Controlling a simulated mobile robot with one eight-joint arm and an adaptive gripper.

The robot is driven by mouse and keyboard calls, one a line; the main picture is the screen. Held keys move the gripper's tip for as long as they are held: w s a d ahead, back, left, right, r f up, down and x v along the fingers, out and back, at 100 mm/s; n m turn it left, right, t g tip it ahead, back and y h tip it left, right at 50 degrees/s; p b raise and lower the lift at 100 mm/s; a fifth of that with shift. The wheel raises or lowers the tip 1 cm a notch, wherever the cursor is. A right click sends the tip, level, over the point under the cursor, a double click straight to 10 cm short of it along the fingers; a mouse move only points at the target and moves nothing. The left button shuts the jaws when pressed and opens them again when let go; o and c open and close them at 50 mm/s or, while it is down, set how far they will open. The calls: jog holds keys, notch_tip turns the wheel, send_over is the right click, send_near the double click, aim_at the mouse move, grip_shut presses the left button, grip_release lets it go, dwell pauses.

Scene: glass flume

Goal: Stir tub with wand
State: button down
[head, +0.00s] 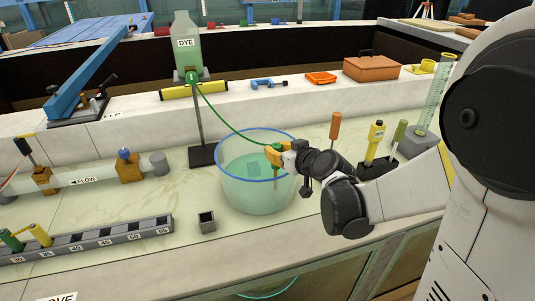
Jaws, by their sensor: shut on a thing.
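The tub (246,199) is a clear round vessel with a blue rim and pale green liquid inside. It stands on the bench at the middle of the head view. My gripper (284,149) reaches in from the right, over the tub's right rim, and is shut on the wand (274,153). The wand's orange-brown top shows at my fingertips. Its thin shaft runs down, roughly upright, inside the right part of the tub. The lower end is seen only faintly through the wall and liquid.
A DYE bottle (186,45) on a stand is behind the tub; its green hose (222,115) runs down toward the tub and wand. A tool holder (380,168) stands right of my wrist.

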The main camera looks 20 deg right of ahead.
notch_tip(320, 180, up, 20)
jog(key=p, duration=1.6)
jog(key=shift+r+p, duration=0.2)
jog(key=shift+p, duration=0.2)
jog(key=shift+d+f, duration=0.1)
